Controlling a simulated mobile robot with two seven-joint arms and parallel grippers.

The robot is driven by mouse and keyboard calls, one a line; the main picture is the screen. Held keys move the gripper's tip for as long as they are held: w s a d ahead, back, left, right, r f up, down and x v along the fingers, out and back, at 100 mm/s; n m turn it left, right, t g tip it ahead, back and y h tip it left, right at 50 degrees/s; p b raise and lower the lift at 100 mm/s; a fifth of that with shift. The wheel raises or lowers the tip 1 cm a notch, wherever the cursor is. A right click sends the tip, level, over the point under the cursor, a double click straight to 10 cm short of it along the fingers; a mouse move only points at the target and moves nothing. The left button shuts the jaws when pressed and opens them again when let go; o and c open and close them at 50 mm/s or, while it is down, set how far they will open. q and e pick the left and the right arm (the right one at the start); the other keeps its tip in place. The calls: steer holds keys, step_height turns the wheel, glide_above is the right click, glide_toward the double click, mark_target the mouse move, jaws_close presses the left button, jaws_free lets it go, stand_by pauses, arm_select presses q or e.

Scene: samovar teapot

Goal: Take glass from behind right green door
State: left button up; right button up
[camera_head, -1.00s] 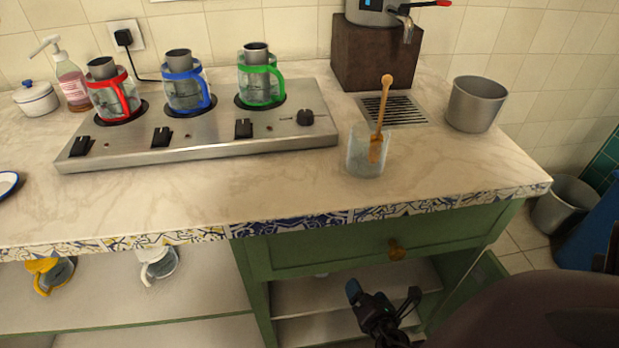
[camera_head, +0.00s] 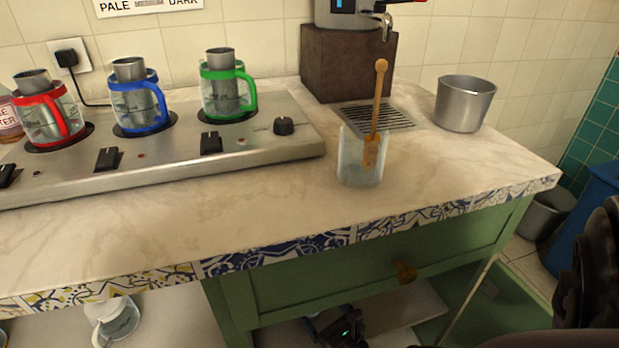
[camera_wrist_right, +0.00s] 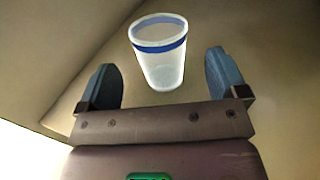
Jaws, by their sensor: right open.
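In the right wrist view, a clear glass with a blue band (camera_wrist_right: 160,52) stands on a pale shelf surface inside the cabinet. My right gripper (camera_wrist_right: 165,85) is open, with one blue finger on each side of the picture and the glass ahead, between the finger lines. I cannot tell whether the fingers reach the glass. In the head view, my right gripper (camera_head: 337,326) is low in the open cabinet under the green drawer (camera_head: 375,262), partly hidden by the cabinet. The glass is hidden in the head view. An open green door (camera_head: 488,288) shows at the lower right. My left gripper is not in view.
The counter edge and drawer with its knob (camera_head: 405,271) lie above my right gripper. On the counter stand a glass with a wooden dipper (camera_head: 361,160), a metal cup (camera_head: 465,104) and a stove (camera_head: 160,150) with several handled glass jugs.

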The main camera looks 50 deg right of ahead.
steer(key=x, duration=0.1)
steer(key=b+x, duration=0.1)
steer(key=x, duration=0.1)
steer(key=f+x, duration=0.1)
steer(key=x, duration=0.1)
steer(key=shift+d, duration=0.1)
steer(key=shift+w+d+r, duration=0.1)
steer(key=shift+w+r, duration=0.05)
steer(key=shift+w, duration=0.1)
steer(key=c, duration=1)
steer(key=shift+c, duration=0.2)
